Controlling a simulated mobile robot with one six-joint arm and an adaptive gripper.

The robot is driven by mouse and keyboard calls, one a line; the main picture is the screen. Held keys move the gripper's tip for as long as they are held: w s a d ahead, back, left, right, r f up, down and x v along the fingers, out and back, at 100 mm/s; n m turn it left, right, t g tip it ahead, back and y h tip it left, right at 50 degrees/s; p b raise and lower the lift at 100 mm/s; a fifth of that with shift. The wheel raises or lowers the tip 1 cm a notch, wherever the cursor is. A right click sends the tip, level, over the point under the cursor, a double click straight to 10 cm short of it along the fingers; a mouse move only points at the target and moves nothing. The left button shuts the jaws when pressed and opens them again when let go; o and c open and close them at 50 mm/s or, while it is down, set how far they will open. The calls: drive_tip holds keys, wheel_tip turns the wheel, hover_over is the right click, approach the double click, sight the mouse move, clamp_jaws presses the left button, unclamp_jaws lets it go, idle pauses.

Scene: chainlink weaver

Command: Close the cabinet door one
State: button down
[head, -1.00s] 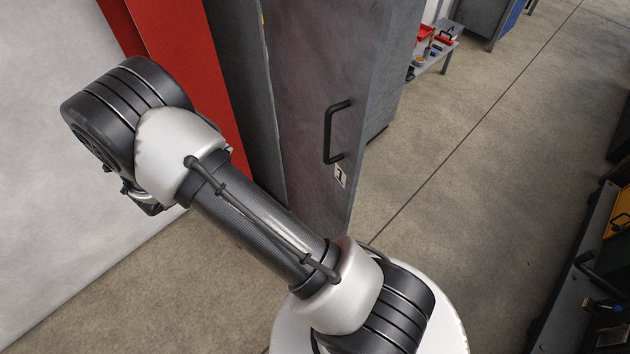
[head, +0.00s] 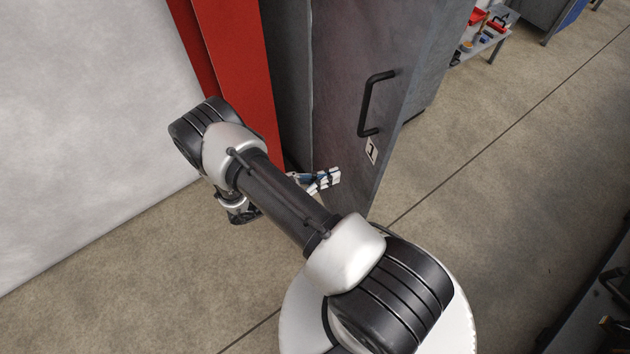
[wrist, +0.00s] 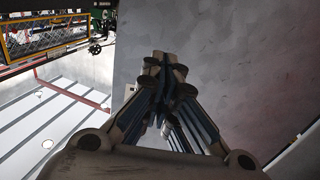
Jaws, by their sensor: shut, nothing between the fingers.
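Cabinet door one is a grey metal panel (head: 340,75) with a black bar handle (head: 375,103) and a white label (head: 371,151) marked "1". It stands upright in the head view and appears swung out; how far is hard to tell. My gripper (head: 335,177) is shut and empty, low in front of the door panel, left of and below the label. I cannot tell whether it touches the door. In the wrist view my closed fingertips (wrist: 165,65) point at a broad grey surface (wrist: 230,60), likely the door.
A red post (head: 240,70) and a pale wall (head: 80,110) stand left of the cabinet. A small table (head: 485,35) with red items is at the back right. Dark furniture (head: 590,290) lines the lower right. Open concrete floor (head: 520,150) lies right of the door.

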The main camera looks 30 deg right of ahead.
sight(363, 167)
drive_tip(key=d, duration=0.3)
drive_tip(key=s+d+b, duration=0.1)
drive_tip(key=d, duration=0.2)
drive_tip(key=shift+s+d, duration=0.15)
drive_tip(key=shift+d, duration=0.15)
